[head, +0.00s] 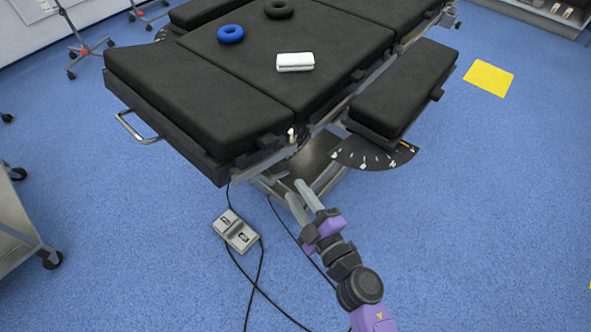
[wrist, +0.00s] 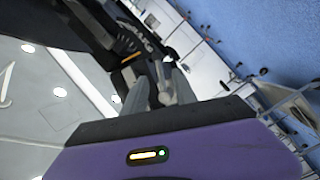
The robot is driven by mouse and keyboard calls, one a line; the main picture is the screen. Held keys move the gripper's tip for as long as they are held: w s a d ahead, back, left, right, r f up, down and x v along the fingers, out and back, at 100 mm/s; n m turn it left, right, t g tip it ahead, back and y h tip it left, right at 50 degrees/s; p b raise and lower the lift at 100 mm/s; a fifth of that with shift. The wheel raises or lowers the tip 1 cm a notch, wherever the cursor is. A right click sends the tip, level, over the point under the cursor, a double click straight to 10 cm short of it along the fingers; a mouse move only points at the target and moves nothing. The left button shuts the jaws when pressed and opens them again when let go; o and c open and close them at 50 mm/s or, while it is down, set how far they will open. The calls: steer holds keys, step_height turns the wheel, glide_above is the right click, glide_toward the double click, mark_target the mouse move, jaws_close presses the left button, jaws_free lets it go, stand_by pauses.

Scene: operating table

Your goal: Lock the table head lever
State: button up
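The operating table's head section (head: 190,95) is a black padded panel at the left end of the table. A small pale lever knob (head: 291,133) shows at its near right corner, beside the side rail. My gripper (head: 293,188) is below that corner in the head view, its two grey fingers spread apart and pointing up toward the table. The fingers also show in the wrist view (wrist: 159,80), apart, with a pale and dark piece of table hardware beyond them. I cannot tell whether that piece is the lever. No contact is visible.
A black side pad (head: 405,88) and a marked dark fan-shaped plate (head: 375,153) stick out to the right of the corner. A foot pedal (head: 235,231) with cables lies on the blue floor. A white folded cloth (head: 295,62) and a blue ring (head: 230,34) lie on the table.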

mark_target(284, 174)
steer(key=b+x, duration=0.1)
steer(key=x, duration=0.6)
steer(key=shift+w+a, duration=0.1)
steer(key=shift+w, duration=0.1)
jaws_close()
stand_by(1.2)
